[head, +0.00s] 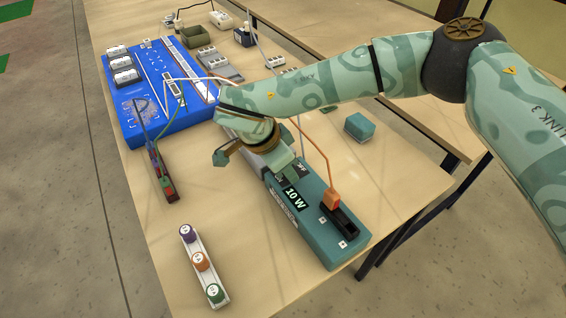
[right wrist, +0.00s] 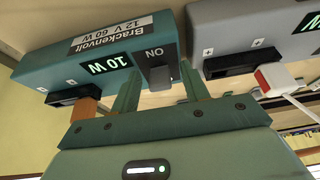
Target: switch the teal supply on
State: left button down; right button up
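The teal supply (head: 318,225) lies on the table in the head view, with a lit "10 W" display and an orange plug (head: 331,199) in its socket. In the right wrist view the teal supply (right wrist: 105,52) is upside down, labelled Brackenvolt 12 V 60 W. Its dark switch (right wrist: 157,74) has "ON" marked beside it; I cannot tell its tilt surely. My right gripper (head: 256,163) is over the supply's far end, fingers apart. In the wrist view the fingers stand either side of the switch; contact is unclear. My left gripper is not in view.
A grey supply (right wrist: 238,35) with a red-and-white plug (right wrist: 271,77) lies close beside the teal one. A blue board (head: 150,100), a dark clip rack (head: 163,182), a white strip of coloured knobs (head: 201,262) and a small teal box (head: 360,127) are nearby.

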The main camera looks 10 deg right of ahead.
jog(key=shift+r, duration=0.1)
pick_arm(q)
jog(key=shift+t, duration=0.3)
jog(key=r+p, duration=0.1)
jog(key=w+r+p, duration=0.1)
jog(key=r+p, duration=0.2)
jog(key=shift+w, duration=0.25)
pick_arm(e)
jog(key=v, duration=1.6)
jog(key=shift+a, duration=0.15)
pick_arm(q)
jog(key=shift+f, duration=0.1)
pick_arm(e)
jog(key=shift+s, duration=0.1)
